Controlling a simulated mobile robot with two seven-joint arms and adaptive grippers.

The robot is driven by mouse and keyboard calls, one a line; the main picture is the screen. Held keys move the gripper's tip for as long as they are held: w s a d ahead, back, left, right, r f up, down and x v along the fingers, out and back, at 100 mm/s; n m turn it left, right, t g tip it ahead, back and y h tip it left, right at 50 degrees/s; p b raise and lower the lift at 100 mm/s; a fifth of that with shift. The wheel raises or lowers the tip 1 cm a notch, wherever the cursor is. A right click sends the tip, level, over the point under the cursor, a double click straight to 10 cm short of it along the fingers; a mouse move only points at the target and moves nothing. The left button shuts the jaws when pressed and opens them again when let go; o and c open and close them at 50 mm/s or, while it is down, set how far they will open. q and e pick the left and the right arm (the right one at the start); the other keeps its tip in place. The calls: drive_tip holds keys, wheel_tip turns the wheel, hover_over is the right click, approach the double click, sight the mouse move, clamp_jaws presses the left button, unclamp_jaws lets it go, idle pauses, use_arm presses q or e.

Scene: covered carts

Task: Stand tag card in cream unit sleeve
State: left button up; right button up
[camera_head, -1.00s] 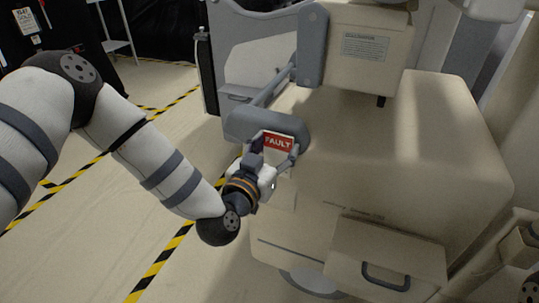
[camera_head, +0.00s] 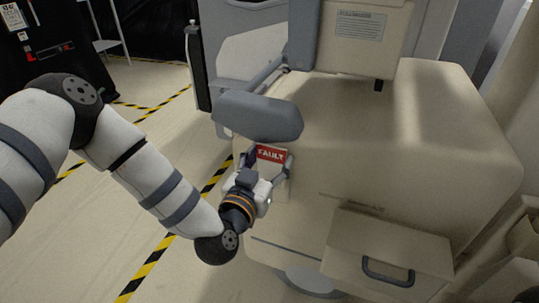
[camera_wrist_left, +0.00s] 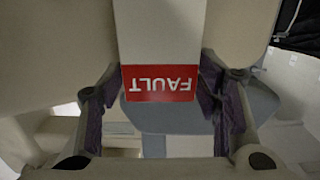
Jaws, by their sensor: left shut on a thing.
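The tag card (camera_head: 271,154) is white with a red band reading FAULT. My left gripper (camera_head: 267,163) is shut on it, one finger at each side edge. In the left wrist view the card (camera_wrist_left: 160,40) shows its band upside down between the fingers (camera_wrist_left: 157,98), with its white part running out of the top of the picture. The card is just below the grey padded arm, close to the left face of the cream unit (camera_head: 430,150). I cannot clearly make out the sleeve, nor whether the card touches it. My right gripper is not in view.
The grey padded arm (camera_head: 257,115) overhangs just above the card. A drawer (camera_head: 390,244) with a dark handle juts from the unit's lower front. Open floor (camera_head: 110,225) with yellow-black tape lies to the left. A dark cabinet (camera_head: 45,60) stands at the far left.

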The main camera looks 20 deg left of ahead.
use_arm(q)
wheel_tip(320, 180, down, 2)
drive_tip(key=shift+f+b, duration=0.1)
drive_tip(key=shift+b, duration=0.35)
drive_tip(key=o, duration=1.1)
drive_tip(key=s, duration=1.2)
drive_tip(key=shift+a+r, duration=0.2)
drive_tip(key=shift+r, duration=0.1)
